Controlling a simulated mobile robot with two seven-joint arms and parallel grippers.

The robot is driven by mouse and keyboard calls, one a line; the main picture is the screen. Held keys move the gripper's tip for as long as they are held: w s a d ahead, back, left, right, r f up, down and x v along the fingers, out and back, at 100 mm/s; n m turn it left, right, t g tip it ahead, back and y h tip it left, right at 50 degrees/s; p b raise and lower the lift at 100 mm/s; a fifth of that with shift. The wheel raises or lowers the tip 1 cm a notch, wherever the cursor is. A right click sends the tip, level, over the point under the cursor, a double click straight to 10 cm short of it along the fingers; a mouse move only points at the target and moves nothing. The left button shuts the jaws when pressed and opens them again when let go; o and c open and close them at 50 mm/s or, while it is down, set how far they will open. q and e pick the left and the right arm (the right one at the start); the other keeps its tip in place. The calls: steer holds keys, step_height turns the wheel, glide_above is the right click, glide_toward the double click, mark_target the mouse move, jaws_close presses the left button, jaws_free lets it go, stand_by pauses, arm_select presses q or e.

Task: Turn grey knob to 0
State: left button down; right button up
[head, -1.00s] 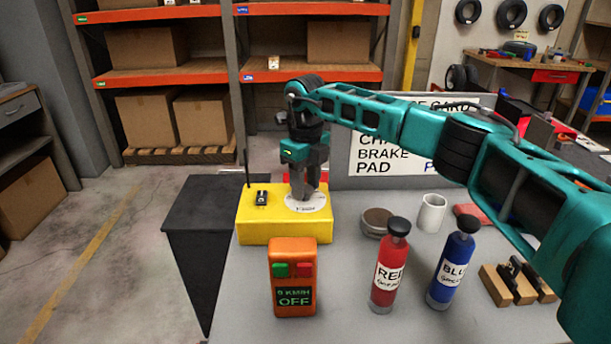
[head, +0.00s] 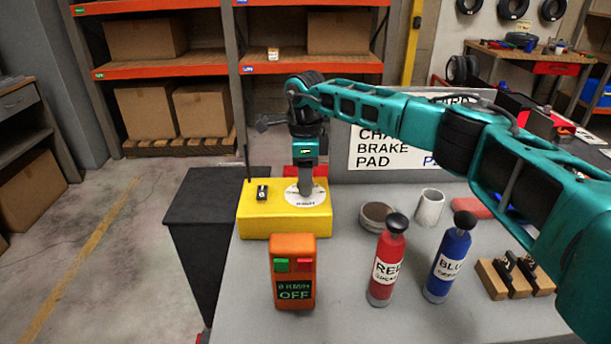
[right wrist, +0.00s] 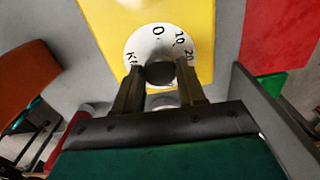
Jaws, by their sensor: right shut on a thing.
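The yellow box (head: 262,222) stands on the grey table and carries a round white dial (head: 318,199). In the right wrist view the dial (right wrist: 143,48) shows the marks 0, 10 and 20, with 0 near its top. The grey knob (right wrist: 160,72) sits at the dial's centre. My right gripper (head: 306,192) points down over the dial. In the right wrist view its two fingers (right wrist: 160,82) are shut on the knob, one on each side. Any pointer mark on the knob is hidden. My left gripper is not in view.
A small black switch (head: 262,193) and a thin antenna are on the box's left. An orange remote (head: 294,272) reading OFF stands in front. A red bottle (head: 387,262), a blue bottle (head: 449,260), a tin (head: 376,217) and a white cup (head: 429,206) stand to the right.

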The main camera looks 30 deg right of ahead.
steer(key=shift+w+r, duration=0.1)
stand_by(0.5)
steer(key=o, duration=1.1)
steer(key=shift+c, duration=0.2)
step_height(320, 180, up, 13)
